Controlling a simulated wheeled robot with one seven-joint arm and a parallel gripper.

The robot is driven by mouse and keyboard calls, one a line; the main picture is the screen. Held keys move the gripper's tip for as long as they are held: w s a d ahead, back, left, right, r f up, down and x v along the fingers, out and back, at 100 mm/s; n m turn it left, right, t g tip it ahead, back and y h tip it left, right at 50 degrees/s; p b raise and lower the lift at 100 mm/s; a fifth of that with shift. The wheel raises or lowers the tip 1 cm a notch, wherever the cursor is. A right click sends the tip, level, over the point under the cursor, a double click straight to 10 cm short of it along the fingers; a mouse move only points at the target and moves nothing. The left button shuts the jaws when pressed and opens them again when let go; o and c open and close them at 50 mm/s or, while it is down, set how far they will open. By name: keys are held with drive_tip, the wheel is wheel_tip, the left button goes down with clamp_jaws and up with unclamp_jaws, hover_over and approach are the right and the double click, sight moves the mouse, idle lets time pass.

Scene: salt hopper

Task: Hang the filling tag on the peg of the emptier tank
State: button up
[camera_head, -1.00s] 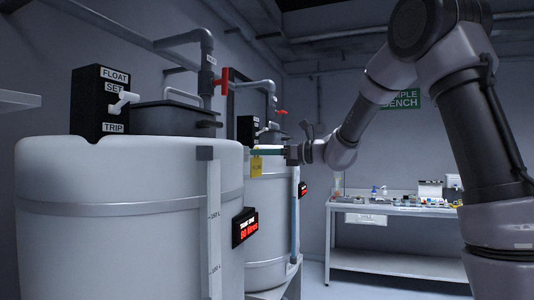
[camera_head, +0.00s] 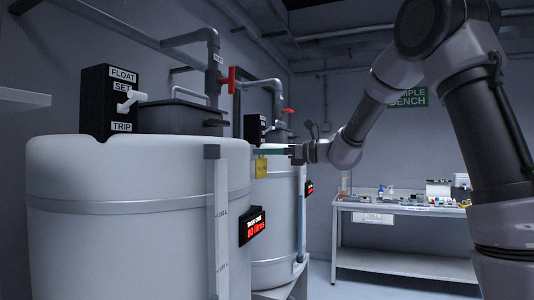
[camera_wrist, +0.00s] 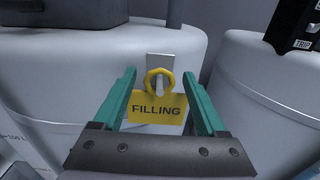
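The yellow filling tag (camera_wrist: 157,108) faces me in the wrist view. Its ring appears to be around a small pale peg (camera_wrist: 159,85) in front of a light plate (camera_wrist: 161,66) on the left tank (camera_wrist: 60,75). My gripper (camera_wrist: 159,76) has its green fingers wide apart, one on each side of the tag. In the head view the tag (camera_head: 261,168) hangs just below my gripper's fingers (camera_head: 268,152), right of the near tank (camera_head: 135,190). The near tank's red display reads 80 litres. The far tank (camera_head: 278,210) has a display too small to read.
Black float boxes, including the near one (camera_head: 110,100), stand on the tanks. Pipes with red valve handles (camera_head: 230,77) run above. A sample bench (camera_head: 405,265) with small items stands at the back right. Open floor lies before it.

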drive_tip(key=v, duration=1.1)
drive_tip(key=s+d+f+n+g+h, duration=0.1)
drive_tip(key=s+d+f+n+h, duration=0.15)
drive_tip(key=s, duration=0.25)
drive_tip(key=s+d+f+n+g+h, duration=0.1)
drive_tip(key=s+n+h, duration=0.1)
drive_tip(key=s+n, duration=0.3)
drive_tip(key=s+d+f+n+g+h, duration=0.1)
drive_tip(key=s+d+f+n+h, duration=0.15)
drive_tip(key=s, duration=0.35)
drive_tip(key=s+d+f+n+t+h, duration=0.3)
drive_tip(key=s+d+n+h, duration=0.4)
drive_tip(key=d, duration=0.5)
drive_tip(key=shift+s+f+n+t+h, duration=0.3)
drive_tip(key=shift+n+t+h, duration=0.1)
drive_tip(key=shift+t+h, duration=0.1)
